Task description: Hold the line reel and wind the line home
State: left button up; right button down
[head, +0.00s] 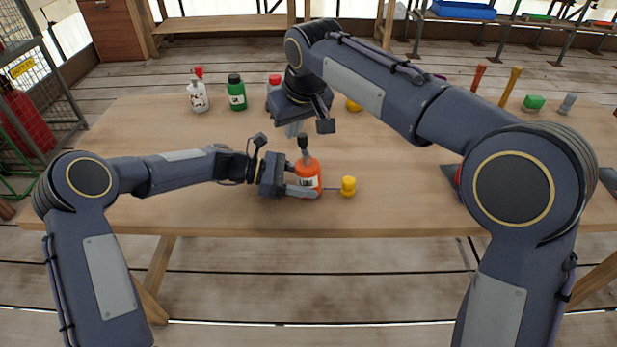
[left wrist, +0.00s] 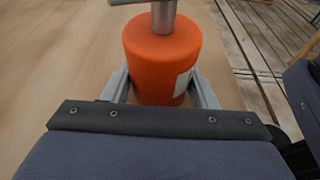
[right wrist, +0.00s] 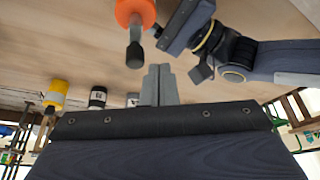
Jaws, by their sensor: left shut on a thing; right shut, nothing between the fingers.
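The orange line reel (head: 308,172) stands upright near the table's front edge, with a pale label on its side. A crank with a dark knob (head: 303,142) rises from its top; its grey post (left wrist: 163,16) shows in the left wrist view. A thin line runs right from the reel to a yellow stopper (head: 348,186) on the table. My left gripper (head: 302,190) is shut around the reel's body, one finger on each side (left wrist: 160,90). My right gripper (head: 294,129) is shut and empty, above and behind the reel, apart from the knob (right wrist: 134,56).
A white bottle (head: 198,97), a green bottle (head: 237,94) and a red-capped bottle (head: 274,82) stand at the back of the wooden table (head: 160,140). A yellow object (head: 354,104) is partly hidden behind my right arm.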

aim_at(297, 164)
jog(key=shift+f, duration=1)
jog(key=shift+f, duration=0.2)
dwell(1.2)
jog(key=shift+f, duration=1.3)
jog(key=shift+w+d, duration=0.1)
jog(key=shift+w, duration=0.05)
jog(key=shift+w+d, duration=0.25)
jog(key=shift+w, duration=0.2)
jog(key=shift+w+d, duration=0.2)
jog(key=shift+w, duration=0.15)
jog(key=shift+a, duration=0.1)
jog(key=shift+s+a, duration=0.25)
jog(key=shift+s, duration=0.05)
notch_tip(297, 164, up, 7)
dwell(0.8)
